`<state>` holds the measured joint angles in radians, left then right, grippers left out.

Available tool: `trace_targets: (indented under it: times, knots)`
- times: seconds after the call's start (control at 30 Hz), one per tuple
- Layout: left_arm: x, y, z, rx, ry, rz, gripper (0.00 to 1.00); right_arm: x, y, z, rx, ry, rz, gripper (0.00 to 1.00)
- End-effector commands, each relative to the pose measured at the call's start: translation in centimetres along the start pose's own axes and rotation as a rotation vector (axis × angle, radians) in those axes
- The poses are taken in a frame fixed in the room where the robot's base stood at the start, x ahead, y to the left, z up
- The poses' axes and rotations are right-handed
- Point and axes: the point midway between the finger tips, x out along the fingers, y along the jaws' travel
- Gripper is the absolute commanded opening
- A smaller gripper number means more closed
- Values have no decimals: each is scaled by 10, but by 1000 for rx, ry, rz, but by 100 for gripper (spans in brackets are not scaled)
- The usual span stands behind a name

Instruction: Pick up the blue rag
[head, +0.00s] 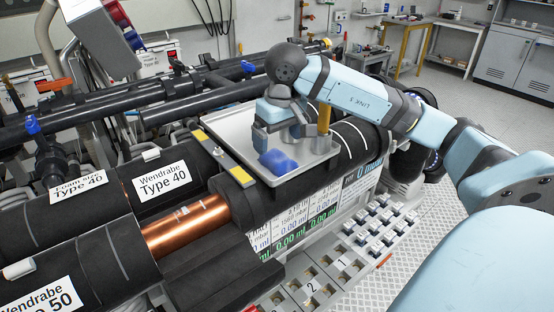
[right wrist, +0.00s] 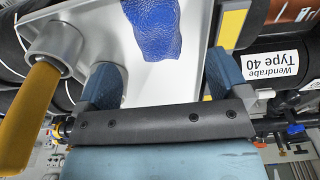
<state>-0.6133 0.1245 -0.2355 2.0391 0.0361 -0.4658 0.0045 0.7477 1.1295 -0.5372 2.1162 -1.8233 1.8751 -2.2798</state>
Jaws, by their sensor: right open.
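The blue rag (head: 278,161) lies crumpled in the metal tray (head: 235,125), near the tray's front edge. In the right wrist view the rag (right wrist: 152,28) shows at the top, beyond the fingertips and between their lines. My right gripper (head: 281,136) is over the tray, just behind the rag in the head view. Its two fingers (right wrist: 163,78) are apart, with only bare tray between them. Contact between fingers and rag cannot be made out. My left gripper is in neither view.
A yellow-handled tool (head: 323,118) stands in the tray right of the gripper, close to one finger. Black insulated pipes and a copper pipe (head: 185,226) lie left of the tray. A numbered box of small compartments (head: 342,264) is below right.

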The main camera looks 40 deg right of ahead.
Motion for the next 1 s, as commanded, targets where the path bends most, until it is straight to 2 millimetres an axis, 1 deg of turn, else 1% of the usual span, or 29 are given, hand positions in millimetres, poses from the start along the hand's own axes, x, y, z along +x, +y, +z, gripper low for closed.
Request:
trace_targets:
  times: [0.17, 0.3, 0.43, 0.53, 0.73, 0.77, 0.8, 0.87, 0.9, 0.97, 1.0]
  knots:
    - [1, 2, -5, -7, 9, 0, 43, 13, 1, 0, 1, -4, -1, 93]
    - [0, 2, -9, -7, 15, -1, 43, 34, 4, -1, 0, -5, -1, 93]
    - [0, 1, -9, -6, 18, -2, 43, 51, 4, -1, 0, -3, -1, 93]
    - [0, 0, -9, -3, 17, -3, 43, 56, 4, -2, 0, -2, -2, 93]
    - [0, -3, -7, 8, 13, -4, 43, 56, 4, -2, 0, 0, -2, 93]
    - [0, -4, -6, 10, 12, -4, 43, 56, 4, -2, 0, 0, -2, 88]
    - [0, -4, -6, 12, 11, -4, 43, 56, 4, -2, 0, 0, -2, 79]
    - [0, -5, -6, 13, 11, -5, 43, 56, 4, -2, 0, -1, -2, 66]
    - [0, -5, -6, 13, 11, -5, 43, 56, 4, -2, 0, -1, -2, 56]
    - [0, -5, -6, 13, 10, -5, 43, 56, 4, -2, 0, -1, -2, 43]
    - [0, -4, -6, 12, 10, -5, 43, 56, 4, -2, 0, -1, -2, 39]
